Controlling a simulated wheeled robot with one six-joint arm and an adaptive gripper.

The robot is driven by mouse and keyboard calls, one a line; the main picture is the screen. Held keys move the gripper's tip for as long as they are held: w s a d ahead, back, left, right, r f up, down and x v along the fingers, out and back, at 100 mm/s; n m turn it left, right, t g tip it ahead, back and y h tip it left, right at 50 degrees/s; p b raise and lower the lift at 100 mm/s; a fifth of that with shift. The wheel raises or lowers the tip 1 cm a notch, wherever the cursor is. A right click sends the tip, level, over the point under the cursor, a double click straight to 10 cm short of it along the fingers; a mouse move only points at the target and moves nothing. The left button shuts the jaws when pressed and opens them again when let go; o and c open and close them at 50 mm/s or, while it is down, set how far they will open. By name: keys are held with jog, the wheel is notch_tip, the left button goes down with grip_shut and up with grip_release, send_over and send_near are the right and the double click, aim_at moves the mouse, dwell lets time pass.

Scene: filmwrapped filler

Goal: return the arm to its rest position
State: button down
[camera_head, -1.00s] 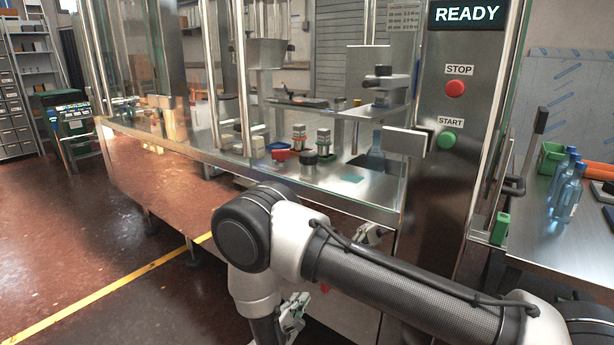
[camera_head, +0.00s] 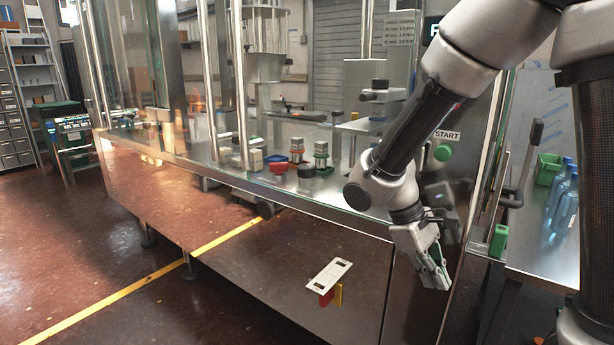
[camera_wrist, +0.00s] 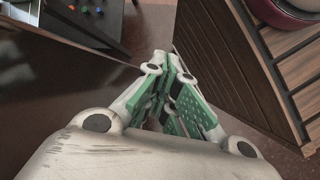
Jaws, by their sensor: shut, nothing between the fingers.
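My gripper (camera_head: 438,270) hangs in front of the steel machine's right-hand column in the head view, below the green START button (camera_head: 443,152). Its fingers point down and slightly right. They are shut with nothing between them. My arm rises from the lower right, bends at the top and comes down to the gripper, covering the STOP button and most of the READY display. In the wrist view my gripper (camera_wrist: 172,75) shows its green-padded fingers close together, pointing away from the camera. I cannot tell whether the gripper touches the column.
The machine's steel deck (camera_head: 335,195) carries several small parts behind glass. A white plate (camera_head: 330,275) with red and yellow below it juts from the machine's front. A side table at right holds blue bottles (camera_head: 565,200) and a green bin (camera_head: 548,168).

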jog(key=s+d+r+m+t+y, duration=0.2)
jog(key=s+d+r+m+t, duration=0.1)
jog(key=r, duration=0.4)
jog(key=s+d+r+m+t+y, duration=0.3)
jog(key=s+d+r+m, duration=0.2)
jog(key=d+r, duration=0.3)
jog(key=shift+s+t, duration=0.4)
jog(key=shift+s, duration=0.3)
